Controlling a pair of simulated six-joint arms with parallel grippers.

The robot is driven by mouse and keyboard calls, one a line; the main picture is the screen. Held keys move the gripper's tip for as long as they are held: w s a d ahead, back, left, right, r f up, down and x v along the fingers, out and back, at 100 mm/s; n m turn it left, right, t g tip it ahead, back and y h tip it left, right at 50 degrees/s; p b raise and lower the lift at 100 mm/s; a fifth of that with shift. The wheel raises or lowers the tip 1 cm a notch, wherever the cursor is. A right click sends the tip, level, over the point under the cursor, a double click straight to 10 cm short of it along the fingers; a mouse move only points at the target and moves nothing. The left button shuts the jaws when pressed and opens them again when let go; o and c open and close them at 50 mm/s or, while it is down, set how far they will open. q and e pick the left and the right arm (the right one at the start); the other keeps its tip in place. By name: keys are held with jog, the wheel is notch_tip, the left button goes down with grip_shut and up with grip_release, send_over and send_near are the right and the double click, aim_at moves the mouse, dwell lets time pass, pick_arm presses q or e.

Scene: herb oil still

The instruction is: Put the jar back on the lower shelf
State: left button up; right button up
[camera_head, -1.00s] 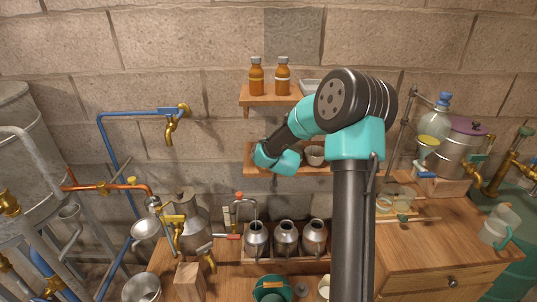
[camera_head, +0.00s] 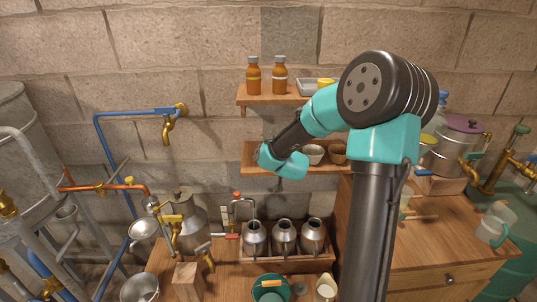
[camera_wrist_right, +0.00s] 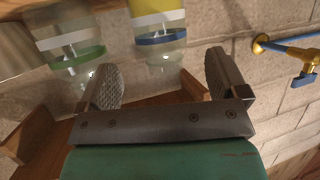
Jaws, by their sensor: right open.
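The lower shelf (camera_head: 330,171) is a wooden board on the wall, below a similar upper shelf (camera_head: 262,101). The right wrist view shows two clear glass jars just past the fingertips: a jar with a yellow label and blue band (camera_wrist_right: 158,22), and a jar with a white label and green band (camera_wrist_right: 62,38). Their far ends are out of frame. My left gripper is not in view.
A pale bowl (camera_head: 313,155) and a brown pot (camera_head: 338,153) stand on the lower shelf beside my wrist. Two amber bottles (camera_head: 280,80) stand on the upper shelf. Several metal cans (camera_head: 284,238) stand below. A blue pipe (camera_head: 140,113) with a brass tap is left.

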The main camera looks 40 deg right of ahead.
jog(key=v, duration=0.4)
jog(key=shift+s+a, duration=0.15)
jog(key=shift+s, duration=0.05)
dwell(0.5)
jog(key=a+f+n+g+y, duration=0.1)
jog(key=a+f+g+y, duration=0.15)
jog(key=a+f, duration=0.8)
jog(key=a+f+n+g+y, duration=0.15)
jog(key=a+f+y, duration=0.4)
jog(key=f, duration=0.75)
jog(key=s+a+f+g+y, duration=0.1)
jog(key=s+a+f+g, duration=0.6)
jog(key=s+a+f, duration=0.6)
jog(key=a+f+n, duration=0.1)
jog(key=a, duration=0.3)
jog(key=shift+s+f+y, duration=0.2)
jog(key=shift+f+y, duration=0.1)
jog(key=shift+f, duration=0.05)
